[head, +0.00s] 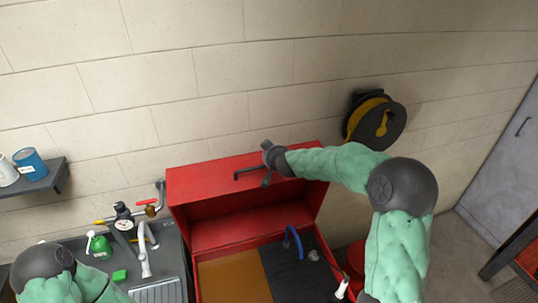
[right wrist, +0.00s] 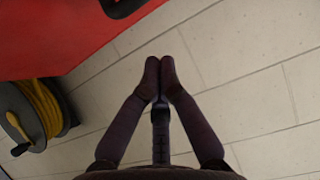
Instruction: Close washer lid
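The red washer (head: 182,223) stands against the wall with its red lid (head: 215,183) raised. A black bar handle (head: 250,172) is on the lid. My right gripper (head: 268,165) is at the lid's upper edge, just right of the handle; I cannot tell in the head view whether it touches. In the right wrist view, its two fingertips (right wrist: 160,66) meet with nothing between them. The red lid (right wrist: 45,35) fills the upper left there, with part of a dark handle (right wrist: 122,6) at the top edge. My left gripper is out of view; only my left arm shows at the lower left.
Inside the washer are a tan panel (head: 235,278), a dark ribbed mat (head: 283,272) and a blue hose (head: 293,240). A sink counter with a faucet (head: 143,250) and green bottle (head: 99,246) is left. A yellow hose reel (head: 375,122) hangs on the wall right.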

